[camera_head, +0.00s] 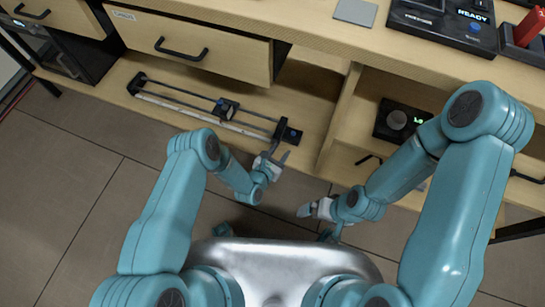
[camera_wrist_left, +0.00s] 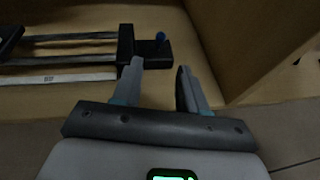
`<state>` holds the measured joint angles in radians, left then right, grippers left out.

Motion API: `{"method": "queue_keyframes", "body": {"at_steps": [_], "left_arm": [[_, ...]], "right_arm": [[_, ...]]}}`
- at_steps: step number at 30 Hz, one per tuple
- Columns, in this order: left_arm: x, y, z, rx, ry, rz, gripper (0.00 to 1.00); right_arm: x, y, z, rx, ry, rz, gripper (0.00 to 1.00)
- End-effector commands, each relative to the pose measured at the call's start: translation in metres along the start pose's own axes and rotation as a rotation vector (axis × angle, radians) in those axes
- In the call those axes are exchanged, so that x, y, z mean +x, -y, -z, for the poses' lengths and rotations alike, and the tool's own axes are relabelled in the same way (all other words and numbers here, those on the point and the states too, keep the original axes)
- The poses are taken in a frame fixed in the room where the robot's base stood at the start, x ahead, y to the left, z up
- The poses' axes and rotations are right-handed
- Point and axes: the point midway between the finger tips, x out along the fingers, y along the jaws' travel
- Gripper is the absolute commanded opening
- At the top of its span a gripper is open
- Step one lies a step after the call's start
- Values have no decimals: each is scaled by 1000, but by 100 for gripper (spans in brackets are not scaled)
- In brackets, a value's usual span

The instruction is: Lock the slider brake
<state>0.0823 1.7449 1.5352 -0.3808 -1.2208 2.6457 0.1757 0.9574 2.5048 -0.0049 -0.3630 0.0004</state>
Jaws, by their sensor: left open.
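The slider (camera_head: 185,104) is a dark twin-rail unit with a pale strip along its near side, lying on the lower shelf.
A wooden drawer (camera_head: 190,40) with a black handle overhangs the shelf behind the slider. An upright wooden divider (camera_head: 340,115) stands right of the end block. Beyond it is a dark device with a round knob (camera_head: 397,119). The floor at left is clear.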

Motion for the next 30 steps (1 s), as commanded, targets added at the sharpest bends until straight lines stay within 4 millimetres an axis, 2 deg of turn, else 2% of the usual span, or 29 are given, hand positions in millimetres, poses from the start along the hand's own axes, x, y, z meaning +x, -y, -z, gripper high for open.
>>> {"method": "queue_keyframes", "body": {"at_steps": [1, 3, 9, 14, 30], "left_arm": [[-14, -1, -3, -3, -5, -1, 42], [-29, 0, -2, -3, -4, 0, 42], [-54, 0, 0, -1, -2, -1, 42], [-59, 0, 1, 0, -1, 0, 42], [-57, -4, -3, 5, 6, -5, 42]], "right_arm": [[-8, 3, 0, 0, 0, 0, 100], [-11, 4, 0, 0, 0, 0, 100], [-16, 6, 0, 0, 0, 0, 100], [-16, 6, 0, 0, 0, 0, 100], [-16, 6, 0, 0, 0, 0, 100]]}}
